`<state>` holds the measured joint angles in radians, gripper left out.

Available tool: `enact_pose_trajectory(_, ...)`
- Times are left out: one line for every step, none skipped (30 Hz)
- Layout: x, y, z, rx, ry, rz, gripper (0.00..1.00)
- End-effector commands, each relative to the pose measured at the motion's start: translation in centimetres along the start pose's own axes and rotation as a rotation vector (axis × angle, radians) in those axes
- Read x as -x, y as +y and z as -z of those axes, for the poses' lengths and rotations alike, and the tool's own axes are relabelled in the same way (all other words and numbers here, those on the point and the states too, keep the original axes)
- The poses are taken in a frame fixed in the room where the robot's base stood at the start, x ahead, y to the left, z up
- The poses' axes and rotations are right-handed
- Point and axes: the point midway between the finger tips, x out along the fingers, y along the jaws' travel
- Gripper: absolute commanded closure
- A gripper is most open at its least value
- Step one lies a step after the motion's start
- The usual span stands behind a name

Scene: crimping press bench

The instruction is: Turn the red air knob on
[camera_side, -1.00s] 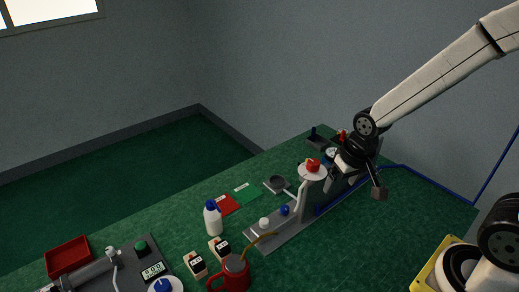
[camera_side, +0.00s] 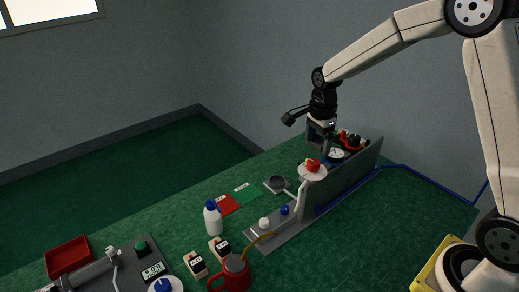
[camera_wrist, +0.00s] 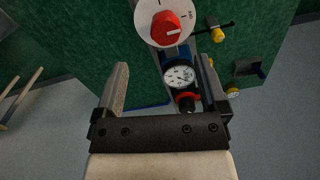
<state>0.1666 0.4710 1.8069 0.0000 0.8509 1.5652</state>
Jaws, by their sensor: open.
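The red air knob (camera_wrist: 166,28) sits on a round white dial (camera_wrist: 146,22) with dark marks near its edge, at the top of the wrist view. It also shows in the side view as a red knob (camera_side: 313,163) on a white disc (camera_side: 312,174). My gripper (camera_wrist: 163,65) is open, its two fingers wide apart with nothing held. In the side view my gripper (camera_side: 321,146) hangs just above and behind the red knob, apart from it.
A pressure gauge (camera_wrist: 180,76) with a red part (camera_wrist: 187,101) below it shows between my fingers. A grey panel (camera_side: 355,168) stands beside the dial. A blue hose (camera_side: 430,177) crosses the right side.

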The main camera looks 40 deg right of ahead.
Motion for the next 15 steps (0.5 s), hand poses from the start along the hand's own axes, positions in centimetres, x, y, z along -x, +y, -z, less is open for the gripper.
enact_pose_trajectory(-0.04,-0.33,0.18,-0.035,0.000,-0.005,0.08)
enact_pose_trajectory(-0.04,-0.47,0.25,-0.054,0.000,-0.008,0.08)
enact_pose_trajectory(-0.04,-0.61,0.33,-0.073,0.000,-0.010,0.08)
enact_pose_trajectory(-0.04,-0.69,0.37,-0.084,0.000,-0.011,0.08)
enact_pose_trajectory(-0.04,-0.76,0.40,-0.093,0.000,-0.012,0.08)
enact_pose_trajectory(-0.03,-0.81,0.42,-0.099,0.001,-0.013,0.08)
enact_pose_trajectory(-0.04,-0.82,0.44,-0.102,0.001,-0.013,0.08)
enact_pose_trajectory(-0.03,-0.83,0.44,-0.104,0.001,-0.014,0.08)
enact_pose_trajectory(-0.03,-0.82,0.44,-0.105,0.001,-0.014,0.08)
enact_pose_trajectory(-0.05,-0.82,0.44,-0.104,0.001,-0.014,0.08)
enact_pose_trajectory(-0.07,-0.81,0.43,-0.104,0.001,-0.014,0.08)
enact_pose_trajectory(-0.13,-0.80,0.43,-0.103,0.001,-0.014,0.08)
enact_pose_trajectory(-0.21,-0.80,0.43,-0.103,0.001,-0.014,0.08)
enact_pose_trajectory(-0.30,-0.80,0.43,-0.103,0.001,-0.014,0.08)
enact_pose_trajectory(-0.47,-0.79,0.43,-0.103,0.001,-0.014,0.08)
